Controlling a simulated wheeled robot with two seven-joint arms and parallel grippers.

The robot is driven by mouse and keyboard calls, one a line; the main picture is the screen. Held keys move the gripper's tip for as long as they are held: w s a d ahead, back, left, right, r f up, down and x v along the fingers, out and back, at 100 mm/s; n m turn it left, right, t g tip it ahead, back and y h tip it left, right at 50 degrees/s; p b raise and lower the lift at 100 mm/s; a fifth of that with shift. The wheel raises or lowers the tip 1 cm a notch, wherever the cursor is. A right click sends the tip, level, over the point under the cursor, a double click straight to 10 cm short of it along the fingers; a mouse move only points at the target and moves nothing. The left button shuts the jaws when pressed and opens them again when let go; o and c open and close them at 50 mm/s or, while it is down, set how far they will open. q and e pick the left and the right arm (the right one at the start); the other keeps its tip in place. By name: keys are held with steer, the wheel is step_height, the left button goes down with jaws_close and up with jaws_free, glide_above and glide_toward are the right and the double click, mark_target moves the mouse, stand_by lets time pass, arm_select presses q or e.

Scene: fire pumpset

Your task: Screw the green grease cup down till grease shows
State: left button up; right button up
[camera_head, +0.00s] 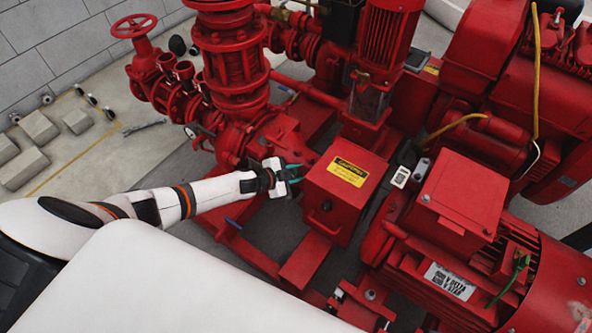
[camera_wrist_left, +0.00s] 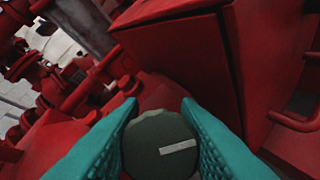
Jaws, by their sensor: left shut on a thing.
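The green grease cup (camera_wrist_left: 158,146) shows in the left wrist view as a dark green round cap with a pale bar mark on its face. My left gripper (camera_wrist_left: 160,125), with teal ridged fingers, is shut on the cup, one finger on each side. In the head view my left gripper (camera_head: 292,173) is beside the red pump casing, just left of the red guard box with a yellow label. The cup is hidden there by the gripper. No grease can be made out. My right gripper is not in view.
The red guard box (camera_head: 348,190) stands close to the right of the left gripper. A red motor (camera_head: 465,235) lies further right. A red valve handwheel (camera_head: 134,26) and pipes stand at the back left. Grey blocks (camera_head: 38,127) lie on the floor at the left.

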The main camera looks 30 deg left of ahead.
arm_select(q)
steer(key=shift+m+g, duration=0.3)
steer(key=shift+m, duration=0.3)
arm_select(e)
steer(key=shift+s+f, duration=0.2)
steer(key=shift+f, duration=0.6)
arm_select(q)
steer(key=o, duration=1)
steer(key=shift+s, duration=0.1)
steer(key=shift+s+a+r+p, duration=0.1)
steer(key=shift+s+r+p, duration=0.1)
steer(key=shift+p, duration=0.15)
steer(key=p+v, duration=0.3)
steer(key=v, duration=0.8)
steer(key=shift+s+a+f, duration=0.1)
steer(key=shift+s+a, duration=0.05)
steer(key=shift+a, duration=0.05)
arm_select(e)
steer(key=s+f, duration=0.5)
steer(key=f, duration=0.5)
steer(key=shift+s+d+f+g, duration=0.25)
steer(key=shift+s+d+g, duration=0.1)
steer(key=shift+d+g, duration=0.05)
arm_select(q)
steer(key=shift+d, duration=0.1)
